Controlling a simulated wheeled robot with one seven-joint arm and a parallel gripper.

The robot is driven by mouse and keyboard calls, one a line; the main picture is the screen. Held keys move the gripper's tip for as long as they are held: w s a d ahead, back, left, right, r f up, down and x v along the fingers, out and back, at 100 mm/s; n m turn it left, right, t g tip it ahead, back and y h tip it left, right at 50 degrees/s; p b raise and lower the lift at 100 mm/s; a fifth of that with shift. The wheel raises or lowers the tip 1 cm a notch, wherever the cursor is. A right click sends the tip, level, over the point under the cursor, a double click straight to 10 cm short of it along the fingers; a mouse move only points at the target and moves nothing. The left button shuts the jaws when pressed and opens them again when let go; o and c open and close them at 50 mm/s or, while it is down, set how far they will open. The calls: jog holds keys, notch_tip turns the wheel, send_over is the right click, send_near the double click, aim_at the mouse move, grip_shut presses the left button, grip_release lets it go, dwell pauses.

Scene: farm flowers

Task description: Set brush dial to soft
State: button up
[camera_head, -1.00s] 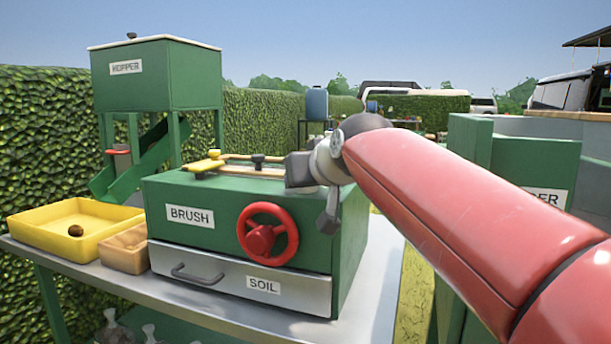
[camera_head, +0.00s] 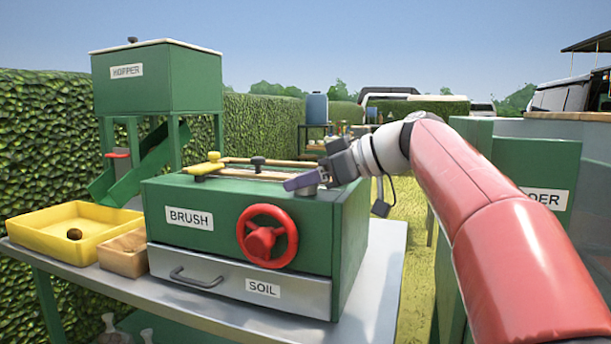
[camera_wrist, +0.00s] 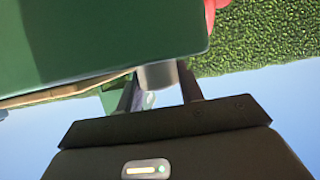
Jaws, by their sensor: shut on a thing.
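The green brush machine (camera_head: 180,240) has a BRUSH label and stands on the grey table. A small grey round knob, which looks like the dial (camera_wrist: 156,75), sits at its top right edge. My gripper (camera_head: 300,181) reaches in from the right at that top edge. In the wrist view, my gripper (camera_wrist: 156,88) has one finger on each side of the grey knob and is shut on it. The dial's markings and pointer are not visible, so I cannot tell its setting.
A red handwheel (camera_head: 267,236) projects from the machine's front, above a drawer marked SOIL (camera_head: 240,284). A yellow tray (camera_head: 40,240) and a small wooden box (camera_head: 122,262) stand left. A green hopper (camera_head: 158,75) stands behind. Green cabinets are at right.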

jog(key=shift+f+n+g, duration=0.15)
jog(key=shift+n+g, duration=0.35)
jog(key=shift+g, duration=0.1)
jog(key=o, duration=1)
